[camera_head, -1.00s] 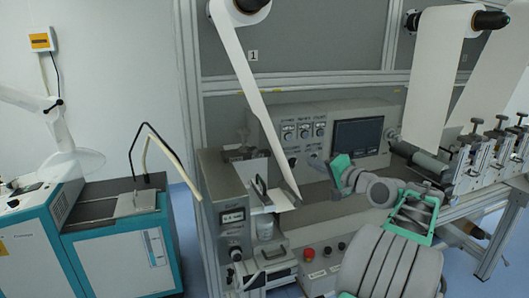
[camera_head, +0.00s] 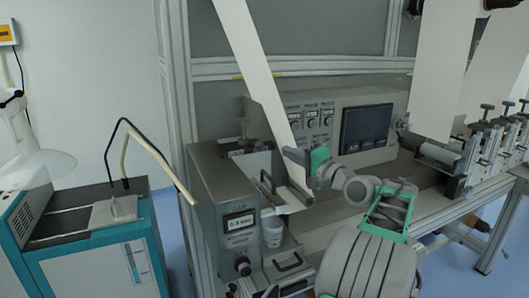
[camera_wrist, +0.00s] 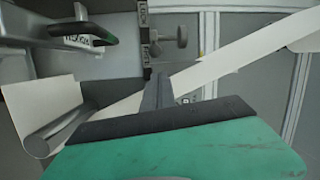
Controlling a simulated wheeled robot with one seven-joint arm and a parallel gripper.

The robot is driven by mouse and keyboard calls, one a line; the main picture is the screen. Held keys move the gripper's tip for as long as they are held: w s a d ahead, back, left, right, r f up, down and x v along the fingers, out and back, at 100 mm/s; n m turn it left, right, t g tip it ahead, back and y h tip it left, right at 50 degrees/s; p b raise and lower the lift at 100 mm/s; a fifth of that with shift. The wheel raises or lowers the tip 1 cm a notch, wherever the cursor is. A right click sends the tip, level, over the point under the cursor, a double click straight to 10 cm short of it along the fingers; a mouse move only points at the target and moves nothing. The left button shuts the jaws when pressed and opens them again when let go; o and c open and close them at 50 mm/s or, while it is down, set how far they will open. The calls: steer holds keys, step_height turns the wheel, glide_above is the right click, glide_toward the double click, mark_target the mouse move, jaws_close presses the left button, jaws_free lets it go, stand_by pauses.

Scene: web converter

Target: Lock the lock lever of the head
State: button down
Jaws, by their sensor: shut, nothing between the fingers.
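In the head view my gripper (camera_head: 288,153) is in front of the machine's back panel, right of and above the box-shaped head unit with the black loop handle (camera_head: 267,186). Its fingers are shut and empty. In the wrist view the closed fingers (camera_wrist: 158,78) point up at the paper web and frame. A black and green handle (camera_wrist: 85,30) is at upper left, apart from the fingers. A dark strip with lock lettering (camera_wrist: 144,25) stands above the fingertips, beside a grey knob (camera_wrist: 172,38). I cannot tell clearly which part is the lock lever.
A white paper web (camera_head: 250,60) runs down close to my gripper. A control panel with a dark screen (camera_head: 367,128) is behind my arm. A display box (camera_head: 238,221) stands at the head's front left. Rollers and clamps (camera_head: 480,150) are on the right.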

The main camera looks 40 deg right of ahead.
steer(key=p, duration=0.2)
glide_toward(250, 142)
steer(key=w+d, duration=0.3)
steer(key=w+d+r, duration=0.1)
steer(key=w, duration=0.1)
steer(key=shift+w+d, duration=0.2)
steer(key=shift+w, duration=0.05)
